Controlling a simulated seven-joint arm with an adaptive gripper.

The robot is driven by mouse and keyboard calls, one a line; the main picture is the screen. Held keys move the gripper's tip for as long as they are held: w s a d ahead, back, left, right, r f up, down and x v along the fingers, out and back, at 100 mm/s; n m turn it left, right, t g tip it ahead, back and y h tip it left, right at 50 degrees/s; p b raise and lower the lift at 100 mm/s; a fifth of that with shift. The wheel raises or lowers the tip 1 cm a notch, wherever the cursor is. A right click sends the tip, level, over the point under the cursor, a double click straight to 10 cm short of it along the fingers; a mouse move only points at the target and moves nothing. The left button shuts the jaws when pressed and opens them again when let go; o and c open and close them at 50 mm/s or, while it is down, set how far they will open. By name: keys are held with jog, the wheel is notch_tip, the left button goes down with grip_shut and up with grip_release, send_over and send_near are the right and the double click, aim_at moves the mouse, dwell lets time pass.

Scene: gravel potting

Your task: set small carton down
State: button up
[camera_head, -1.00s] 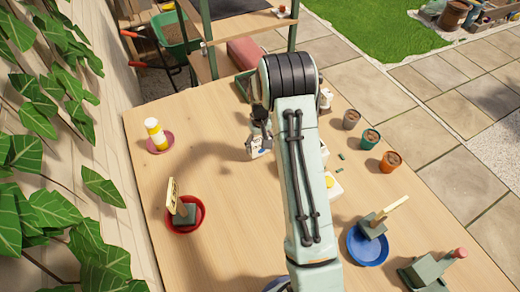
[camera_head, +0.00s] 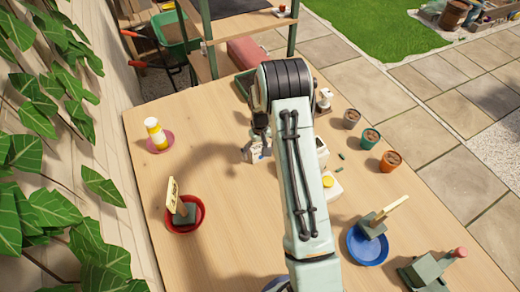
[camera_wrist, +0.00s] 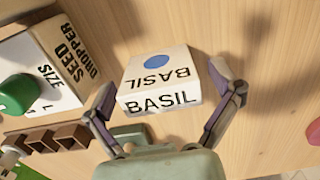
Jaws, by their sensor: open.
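The small white carton marked BASIL (camera_wrist: 160,84), with a blue dot on its top, stands between the spread fingers of my gripper (camera_wrist: 162,77) in the wrist view. A narrow gap shows between the carton and the fingers on both sides. In the head view the carton (camera_head: 254,153) is on the wooden table, partly hidden by my gripper (camera_head: 261,136) and arm. My gripper is open around the carton. The carton's underside is hidden, so its contact with the wood cannot be seen directly.
A seed dropper box (camera_wrist: 48,68) is close to the left finger. A red saucer (camera_head: 199,222) and blue saucer (camera_head: 362,254) hold items. A yellow-and-white bottle (camera_head: 156,135) stands at the left; small pots (camera_head: 371,138) line the right. Left-middle table is clear.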

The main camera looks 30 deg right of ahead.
aim_at(260, 147)
notch_tip(260, 147, up, 12)
jog(key=r, duration=0.1)
jog(key=s+a+r, duration=0.6)
jog(key=s+r, duration=0.1)
jog(key=s+a+r, duration=0.1)
jog(key=s+a, duration=0.1)
jog(key=s, duration=0.5)
jog(key=s+a+r, duration=0.1)
jog(key=s+a, duration=0.2)
jog(key=s, duration=0.4)
jog(key=s+a+r+n, duration=0.1)
jog(key=s+a, duration=0.2)
jog(key=s, duration=0.4)
jog(key=shift+s+y, duration=0.2)
jog(key=shift+y, duration=0.2)
